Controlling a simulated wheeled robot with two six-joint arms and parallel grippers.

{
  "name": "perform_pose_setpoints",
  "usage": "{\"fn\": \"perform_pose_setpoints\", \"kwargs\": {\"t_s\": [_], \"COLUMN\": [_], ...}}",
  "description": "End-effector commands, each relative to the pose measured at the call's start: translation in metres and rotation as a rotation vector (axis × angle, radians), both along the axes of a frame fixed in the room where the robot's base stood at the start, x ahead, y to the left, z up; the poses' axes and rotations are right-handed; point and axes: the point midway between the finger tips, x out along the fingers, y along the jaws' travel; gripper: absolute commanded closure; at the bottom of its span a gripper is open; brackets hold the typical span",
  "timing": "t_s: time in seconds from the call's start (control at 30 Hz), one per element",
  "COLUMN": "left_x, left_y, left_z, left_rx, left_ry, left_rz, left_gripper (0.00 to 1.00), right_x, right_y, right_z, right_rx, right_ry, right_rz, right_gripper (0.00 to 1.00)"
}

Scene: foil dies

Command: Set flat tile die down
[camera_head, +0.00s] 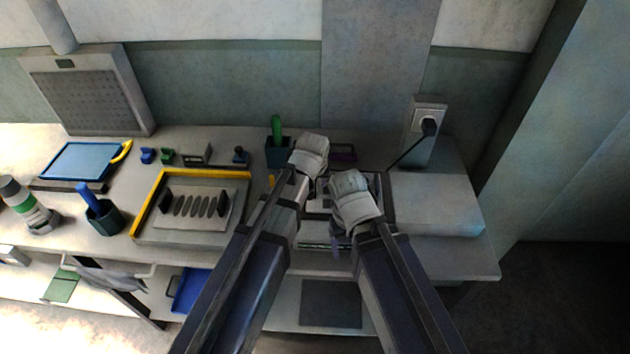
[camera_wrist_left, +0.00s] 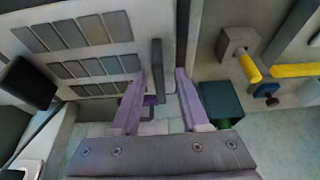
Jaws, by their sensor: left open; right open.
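The flat tile die, a pale plate with rows of grey rectangular tiles, fills the upper left of the left wrist view (camera_wrist_left: 110,42). A dark upright handle (camera_wrist_left: 157,66) stands at its near end, and a black block (camera_wrist_left: 28,84) is at the other end. My left gripper (camera_wrist_left: 160,78) is open, one purple finger on each side of the handle; I cannot tell whether they touch it. In the head view my left gripper (camera_head: 309,153) and right gripper (camera_head: 352,197) are over the press area and mostly hide the die.
A yellow-edged tray (camera_head: 190,173) to the left holds another die with oval slots (camera_head: 200,206). A white box (camera_head: 433,203) and a plugged socket post (camera_head: 424,125) are at the right.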

Motion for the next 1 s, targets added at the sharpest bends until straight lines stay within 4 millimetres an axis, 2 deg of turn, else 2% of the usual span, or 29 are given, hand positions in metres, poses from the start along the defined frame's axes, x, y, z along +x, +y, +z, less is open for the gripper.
{"fn": "perform_pose_setpoints", "kwargs": {"t_s": [0.17, 0.37, 0.8, 1.0], "left_x": [0.0, -0.007, -0.034, -0.044], "left_y": [0.0, 0.0, 0.001, 0.001], "left_z": [0.005, 0.023, 0.089, 0.111], "left_rx": [0.0, 0.0, 0.0, 0.0], "left_ry": [0.0, 0.0, 0.0, 0.0], "left_rz": [0.0, 0.0, 0.0, -0.001], "left_gripper": [0.55, 0.55, 0.55, 0.55], "right_x": [0.0, 0.0, 0.0, 0.0], "right_y": [0.0, 0.0, 0.0, 0.0], "right_z": [0.005, 0.023, 0.089, 0.111], "right_rx": [0.0, 0.0, 0.0, 0.0], "right_ry": [0.0, 0.0, 0.0, 0.0], "right_rz": [0.0, 0.0, 0.002, 0.0], "right_gripper": [0.21, 0.21, 0.21, 0.21]}}
